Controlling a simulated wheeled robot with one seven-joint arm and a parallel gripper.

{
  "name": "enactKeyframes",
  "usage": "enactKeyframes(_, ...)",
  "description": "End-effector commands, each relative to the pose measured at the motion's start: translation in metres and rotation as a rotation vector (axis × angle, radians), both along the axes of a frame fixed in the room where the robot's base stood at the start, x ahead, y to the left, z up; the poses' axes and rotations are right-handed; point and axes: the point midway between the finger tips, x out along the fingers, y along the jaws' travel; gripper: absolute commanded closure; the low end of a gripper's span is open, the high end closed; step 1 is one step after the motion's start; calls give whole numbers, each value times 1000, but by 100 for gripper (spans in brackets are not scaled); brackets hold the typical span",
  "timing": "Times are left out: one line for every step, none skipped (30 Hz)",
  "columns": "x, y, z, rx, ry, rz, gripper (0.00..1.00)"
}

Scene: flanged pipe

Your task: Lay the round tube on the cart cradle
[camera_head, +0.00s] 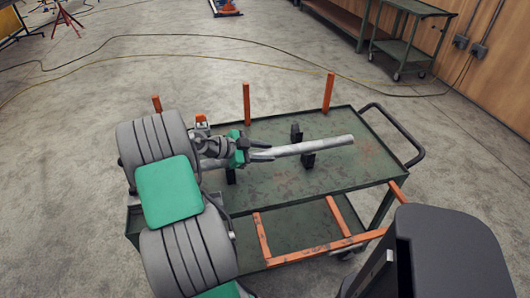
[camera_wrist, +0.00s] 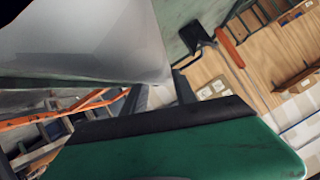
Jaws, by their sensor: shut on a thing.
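The round tube (camera_head: 310,146) is a pale grey pipe lying lengthwise above the green cart (camera_head: 345,178). Its bare end points right. My gripper (camera_head: 250,154), with green parts, is shut on the tube's left portion and hides some of it. The cradle shows as black supports (camera_head: 308,160) on the cart top, one pair on either side of the tube's right half and another support (camera_head: 231,174) near my gripper. I cannot tell whether the tube touches them. In the wrist view the tube (camera_wrist: 80,40) fills the upper left, close against a green-and-black finger (camera_wrist: 180,150).
Orange posts (camera_head: 328,92) stand along the cart's far edge. An orange frame (camera_head: 300,245) is at its near side and a black handle (camera_head: 400,130) at its right. A green side table (camera_head: 410,45) stands back right. Cables (camera_head: 200,55) cross the open concrete floor behind.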

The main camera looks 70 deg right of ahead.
Motion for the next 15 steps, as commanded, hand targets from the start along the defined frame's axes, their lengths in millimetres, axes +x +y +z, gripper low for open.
enactKeyframes(0, -1, 1, -4, -1, 0, 100)
enactKeyframes(0, -1, 1, -4, -1, 0, 100)
enactKeyframes(0, -1, 0, -4, -1, 0, 100)
enactKeyframes(0, -1, -1, -4, -1, 0, 100)
enactKeyframes(0, -1, -1, -4, -1, 0, 100)
enactKeyframes(0, -1, -2, -4, -1, 0, 100)
enactKeyframes(0, -1, -2, -4, -1, 0, 100)
enactKeyframes(0, -1, -3, -4, -1, 0, 100)
enactKeyframes(0, -1, -3, -4, -1, 0, 100)
enactKeyframes(0, -1, -4, -4, -1, 0, 100)
enactKeyframes(0, -1, -4, -4, -1, 0, 100)
enactKeyframes(0, -1, -5, -4, -1, 0, 100)
enactKeyframes(0, -1, -5, -4, -1, 0, 100)
enactKeyframes(0, -1, -6, -4, -1, 0, 100)
enactKeyframes(0, -1, -6, -4, -1, 0, 100)
